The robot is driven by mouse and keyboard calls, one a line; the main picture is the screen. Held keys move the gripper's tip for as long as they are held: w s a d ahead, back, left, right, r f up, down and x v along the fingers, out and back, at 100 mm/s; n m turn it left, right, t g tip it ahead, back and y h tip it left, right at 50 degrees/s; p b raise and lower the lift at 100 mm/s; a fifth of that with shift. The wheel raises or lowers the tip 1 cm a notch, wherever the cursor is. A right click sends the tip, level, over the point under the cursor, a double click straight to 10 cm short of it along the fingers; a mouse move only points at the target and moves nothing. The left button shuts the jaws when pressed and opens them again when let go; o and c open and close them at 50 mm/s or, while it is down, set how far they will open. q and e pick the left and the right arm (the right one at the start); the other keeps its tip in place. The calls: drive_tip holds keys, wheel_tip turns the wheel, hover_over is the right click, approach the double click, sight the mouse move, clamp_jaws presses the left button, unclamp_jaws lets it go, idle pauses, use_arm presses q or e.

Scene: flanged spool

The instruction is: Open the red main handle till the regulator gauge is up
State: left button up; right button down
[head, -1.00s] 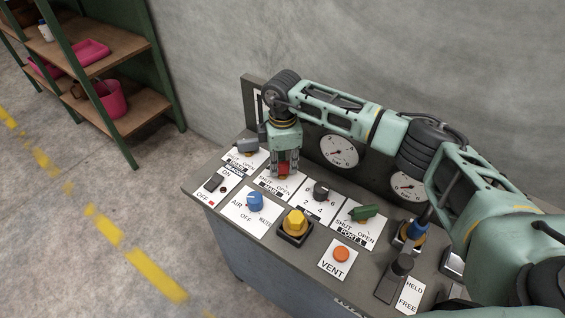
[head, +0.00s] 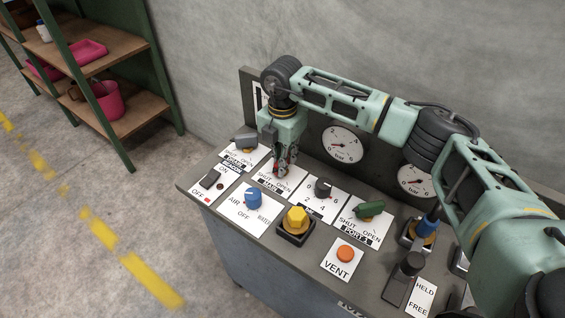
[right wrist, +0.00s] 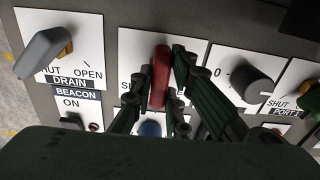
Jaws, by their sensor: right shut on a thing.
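The red main handle (right wrist: 160,75) stands between the fingers of my right gripper (right wrist: 163,100) in the right wrist view. In the head view my right gripper (head: 283,168) is shut on it from above, at the MAIN plate (head: 270,187); the fingers hide most of the handle there. Two round bar gauges sit on the back panel: a left one (head: 343,145) and a right one (head: 416,181), partly beside my arm. The left gauge's needle points to the lower left; the right one's is too small to read surely. My left gripper is not in view.
The grey DRAIN handle (head: 244,141) is close on the left, the black numbered knob (head: 323,187) on the right.

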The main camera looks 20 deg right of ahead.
drive_tip(key=n+b, duration=0.2)
drive_tip(key=n, duration=0.2)
drive_tip(key=shift+w+n+b, duration=0.1)
drive_tip(key=shift+n+b, duration=0.2)
drive_tip(key=shift+b, duration=0.05)
drive_tip(key=shift+r+n+b, duration=0.1)
drive_tip(key=shift+n+b, duration=0.85)
drive_tip(key=shift+n, duration=1.05)
drive_tip(key=c, duration=1.7)
unclamp_jaws()
wheel_tip(320, 180, up, 12)
